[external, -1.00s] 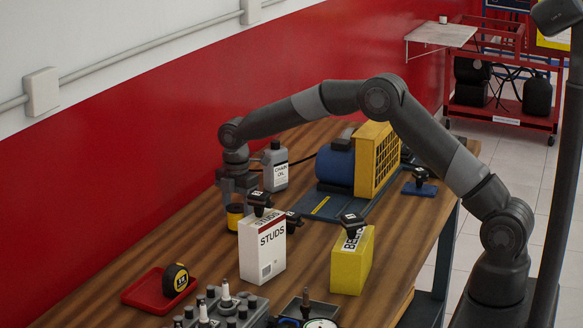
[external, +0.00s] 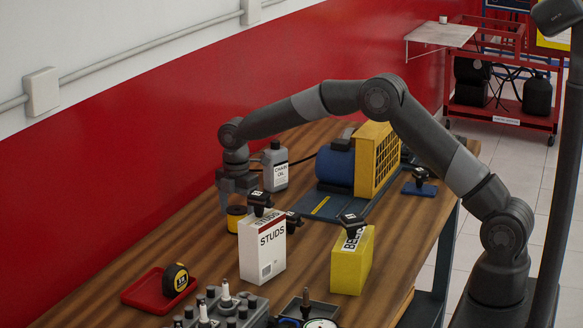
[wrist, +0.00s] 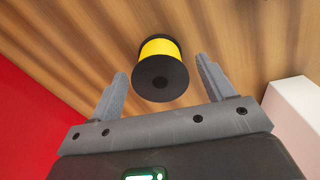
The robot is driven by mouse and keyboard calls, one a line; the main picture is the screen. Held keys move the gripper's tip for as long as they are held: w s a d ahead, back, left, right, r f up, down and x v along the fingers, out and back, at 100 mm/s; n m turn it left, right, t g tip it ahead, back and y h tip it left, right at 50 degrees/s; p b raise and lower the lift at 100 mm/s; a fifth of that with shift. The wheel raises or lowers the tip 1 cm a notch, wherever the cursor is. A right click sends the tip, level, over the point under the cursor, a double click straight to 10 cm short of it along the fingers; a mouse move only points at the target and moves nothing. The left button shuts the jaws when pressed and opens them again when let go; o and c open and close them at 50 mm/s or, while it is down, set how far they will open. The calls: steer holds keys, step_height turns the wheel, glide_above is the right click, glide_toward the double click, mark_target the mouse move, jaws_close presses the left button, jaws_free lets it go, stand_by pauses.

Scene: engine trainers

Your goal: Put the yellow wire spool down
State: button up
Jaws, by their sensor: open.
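The yellow wire spool (external: 235,219) has black flanges and stands on the wooden workbench, behind the white STUDS box. In the wrist view the spool (wrist: 160,67) shows its black end and yellow winding, and lies ahead of and between the two fingers. My gripper (external: 236,201) is just above the spool in the external view. In the wrist view my gripper (wrist: 160,80) is open, with a gap between each finger and the spool. The spool's lower right side is partly hidden by the box in the external view.
The white STUDS box (external: 262,249) stands close by the spool. A grey chain oil bottle (external: 275,168), a blue and yellow machine (external: 358,160) and a yellow box (external: 352,262) are also on the bench (external: 130,258). A red tray (external: 150,292) holds a tape measure (external: 175,279). The red wall is near.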

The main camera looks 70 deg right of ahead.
mark_target(238, 209)
step_height(238, 209, up, 12)
steer(key=f, duration=0.1)
steer(key=s+a+r+m+t, duration=0.1)
steer(key=s+a+r+m, duration=0.15)
steer(key=s+r, duration=0.8)
steer(key=s+r+m+t, duration=0.2)
steer(key=s+r+m, duration=0.3)
steer(key=s, duration=0.6)
steer(key=s+f+m+t, duration=0.1)
steer(key=s+m, duration=0.3)
steer(key=s, duration=0.8)
steer(key=s+f+m+t, duration=0.1)
steer(key=s+f+m, duration=0.3)
steer(key=s, duration=0.9)
steer(key=shift+s+d+f+t, duration=0.15)
steer(key=shift+s+f+t, duration=0.1)
steer(key=shift+f+t, duration=0.1)
